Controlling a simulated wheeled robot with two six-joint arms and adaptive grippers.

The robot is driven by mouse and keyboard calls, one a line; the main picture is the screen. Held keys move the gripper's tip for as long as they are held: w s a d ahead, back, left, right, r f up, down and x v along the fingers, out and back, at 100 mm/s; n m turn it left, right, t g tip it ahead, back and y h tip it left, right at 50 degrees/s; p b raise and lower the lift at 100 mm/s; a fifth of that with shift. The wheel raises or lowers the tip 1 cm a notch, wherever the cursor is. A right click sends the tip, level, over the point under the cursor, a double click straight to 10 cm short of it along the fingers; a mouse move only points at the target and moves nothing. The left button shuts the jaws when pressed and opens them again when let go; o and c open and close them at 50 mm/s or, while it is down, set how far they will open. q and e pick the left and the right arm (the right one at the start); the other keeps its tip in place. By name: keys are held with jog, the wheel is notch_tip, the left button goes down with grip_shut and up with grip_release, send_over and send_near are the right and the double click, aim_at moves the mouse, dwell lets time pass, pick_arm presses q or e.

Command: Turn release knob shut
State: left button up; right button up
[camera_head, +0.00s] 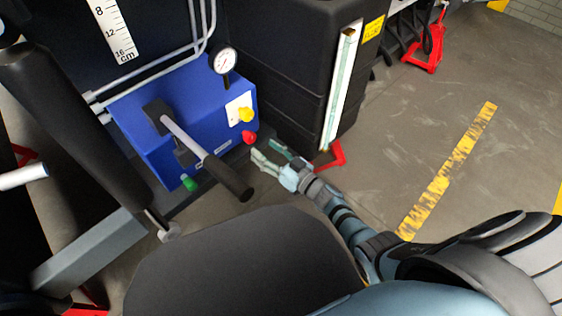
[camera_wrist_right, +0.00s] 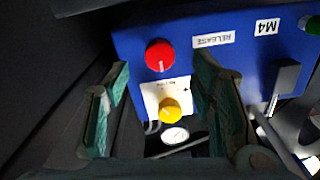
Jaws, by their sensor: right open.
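The blue pump block (camera_head: 148,112) carries a red knob (camera_head: 249,138) low on its right side. In the right wrist view the red knob (camera_wrist_right: 159,55) is beside a RELEASE label (camera_wrist_right: 213,40). A yellow knob (camera_head: 246,114) sits on a white plate above the red one in the head view. My right gripper (camera_head: 268,153) is open, just below and right of the red knob. In the right wrist view my gripper's fingers (camera_wrist_right: 162,70) stand apart, with the red knob between them in the picture and no visible contact. My left gripper is not in view.
A black lever (camera_head: 208,158) sticks out in front of the block, left of my gripper. A dial gauge (camera_head: 225,61) is above the block, and a green knob (camera_head: 189,183) is at its lower left. A large black tank (camera_head: 285,65) stands close behind my gripper. Open floor (camera_head: 420,130) lies to the right.

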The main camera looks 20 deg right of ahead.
jog(key=v, duration=0.7)
jog(key=s+d+f+m+g+h, duration=0.2)
jog(key=s+d+f+g+h, duration=0.2)
jog(key=s+f, duration=0.45)
jog(key=s+d+f+m+g+h, duration=0.2)
jog(key=s+d+f+g+h, duration=0.15)
jog(key=s+f, duration=0.5)
jog(key=s+a+f+n+g, duration=0.1)
jog(key=s+a+f+g, duration=0.2)
jog(key=s+f+g, duration=0.55)
pick_arm(q)
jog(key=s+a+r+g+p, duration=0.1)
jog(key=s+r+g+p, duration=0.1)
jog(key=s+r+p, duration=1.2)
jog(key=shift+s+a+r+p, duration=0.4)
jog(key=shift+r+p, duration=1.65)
jog(key=shift+p, duration=4.55)
pick_arm(e)
jog(key=s+d+r, duration=0.1)
jog(key=s+r, duration=1.5)
jog(key=r, duration=0.3)
jog(key=shift+d+r+n+t, duration=0.3)
jog(key=shift+d+r+n, duration=0.05)
jog(key=shift+r+n, duration=0.05)
